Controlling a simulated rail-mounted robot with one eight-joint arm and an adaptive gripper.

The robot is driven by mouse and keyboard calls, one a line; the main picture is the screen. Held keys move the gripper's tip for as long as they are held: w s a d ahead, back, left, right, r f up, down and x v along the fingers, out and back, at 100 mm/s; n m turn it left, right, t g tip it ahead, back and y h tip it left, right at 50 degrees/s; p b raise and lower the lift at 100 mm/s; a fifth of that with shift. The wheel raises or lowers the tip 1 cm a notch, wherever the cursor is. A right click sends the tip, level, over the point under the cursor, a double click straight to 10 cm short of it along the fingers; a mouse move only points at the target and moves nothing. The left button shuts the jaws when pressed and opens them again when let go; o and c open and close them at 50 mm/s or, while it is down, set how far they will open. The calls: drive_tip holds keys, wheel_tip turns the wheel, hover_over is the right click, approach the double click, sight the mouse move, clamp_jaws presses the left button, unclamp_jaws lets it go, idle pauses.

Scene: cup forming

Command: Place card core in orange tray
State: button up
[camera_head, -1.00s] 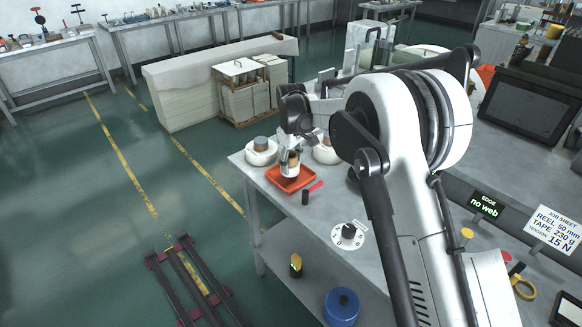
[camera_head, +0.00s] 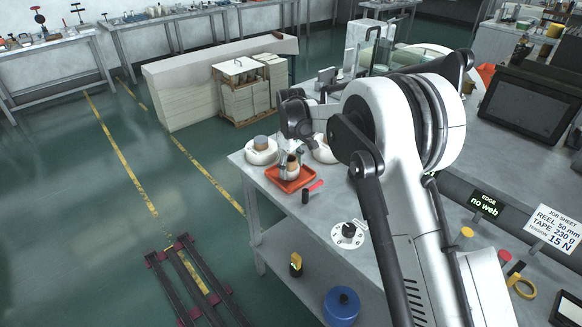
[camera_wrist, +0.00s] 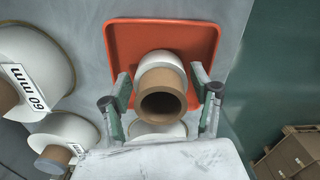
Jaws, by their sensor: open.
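The card core (camera_head: 292,161) is a brown tube with a white lower part, standing in the orange tray (camera_head: 278,183) on the grey bench. In the wrist view its open brown end (camera_wrist: 163,78) faces the camera, with orange tray (camera_wrist: 123,38) around it. My gripper (camera_head: 291,154) is above the tray. In the wrist view my gripper (camera_wrist: 161,80) is open, one finger on each side of the core with visible gaps. The core's base is partly hidden.
White rolls with brown cores, one (camera_head: 261,151) left of the tray and another (camera_head: 325,151) to its right, stand close by. A roll labelled 60 mm (camera_wrist: 42,70) shows at the wrist view's left. A red-and-black tool (camera_head: 312,189) and a dial (camera_head: 348,232) lie in front.

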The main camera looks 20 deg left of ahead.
wheel_tip(320, 180, up, 12)
idle(0.5)
drive_tip(key=shift+r, duration=0.1)
drive_tip(key=s+d+r+m+t, duration=0.15)
drive_tip(key=s+d+r, duration=0.3)
drive_tip(key=d, duration=0.45)
drive_tip(key=s+d+r+m+t+y, duration=0.1)
drive_tip(key=s+d+r+m, duration=0.25)
drive_tip(key=d+r, duration=0.45)
drive_tip(key=s+d+r+m+t, duration=0.15)
drive_tip(key=s+d+r, duration=0.3)
drive_tip(key=d, duration=0.65)
drive_tip(key=s+d+f+m+t, duration=0.1)
drive_tip(key=s+d+f+m, duration=0.1)
drive_tip(key=s+d, duration=0.3)
drive_tip(key=s+d+f+m+t, duration=0.1)
drive_tip(key=s+d+f+m, duration=0.2)
drive_tip(key=s+d, duration=0.3)
drive_tip(key=s+d+f+m+t+h, duration=0.1)
drive_tip(key=s+d, duration=0.4)
drive_tip(key=s, duration=0.7)
wheel_tip(320, 180, down, 2)
drive_tip(key=shift+s+d+f+m, duration=0.3)
drive_tip(key=shift+s+m, duration=0.1)
drive_tip(key=shift+m, duration=0.45)
